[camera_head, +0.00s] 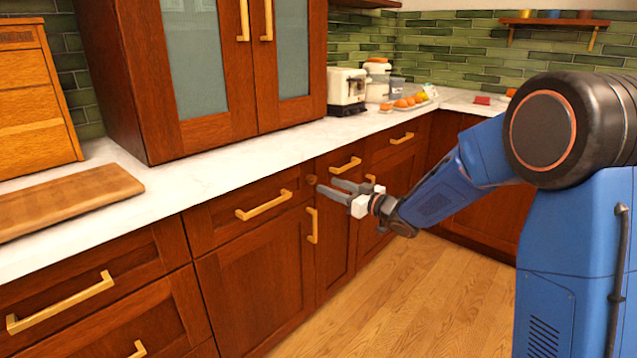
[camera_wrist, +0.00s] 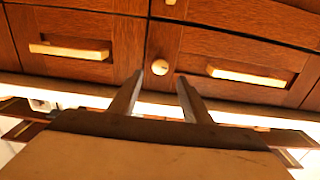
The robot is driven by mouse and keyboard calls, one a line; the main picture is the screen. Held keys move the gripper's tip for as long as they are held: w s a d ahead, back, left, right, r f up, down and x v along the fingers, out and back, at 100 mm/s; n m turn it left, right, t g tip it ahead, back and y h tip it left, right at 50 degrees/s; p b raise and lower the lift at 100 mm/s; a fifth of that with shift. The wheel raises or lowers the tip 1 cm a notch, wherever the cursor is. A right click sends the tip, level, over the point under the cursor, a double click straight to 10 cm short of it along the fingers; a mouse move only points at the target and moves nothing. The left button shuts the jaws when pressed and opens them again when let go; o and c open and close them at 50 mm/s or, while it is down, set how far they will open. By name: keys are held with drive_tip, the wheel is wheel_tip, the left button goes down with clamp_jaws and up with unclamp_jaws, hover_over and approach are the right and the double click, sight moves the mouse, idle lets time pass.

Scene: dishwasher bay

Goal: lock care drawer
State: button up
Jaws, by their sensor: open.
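A small round wooden knob (camera_head: 311,179) sits on the cabinet front between two drawers. The drawer (camera_head: 230,213) to its left has a brass bar handle (camera_head: 263,205) and looks shut. The drawer (camera_head: 338,160) to its right also looks shut. No label shows which is the care drawer. My gripper (camera_head: 327,186) is open and empty, its two fingers pointing at the cabinet front near the knob. In the wrist view my gripper (camera_wrist: 159,75) has the knob (camera_wrist: 160,67) just beyond and between its fingertips, seemingly apart from them.
A pale countertop (camera_head: 215,165) runs above the drawers, with a cutting board (camera_head: 60,205) and a toaster (camera_head: 346,90) on it. A vertical brass handle (camera_head: 312,225) stands out below the knob. The wooden floor (camera_head: 400,300) is clear.

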sight(314, 180)
drive_tip(key=shift+x, duration=3.05)
clamp_jaws()
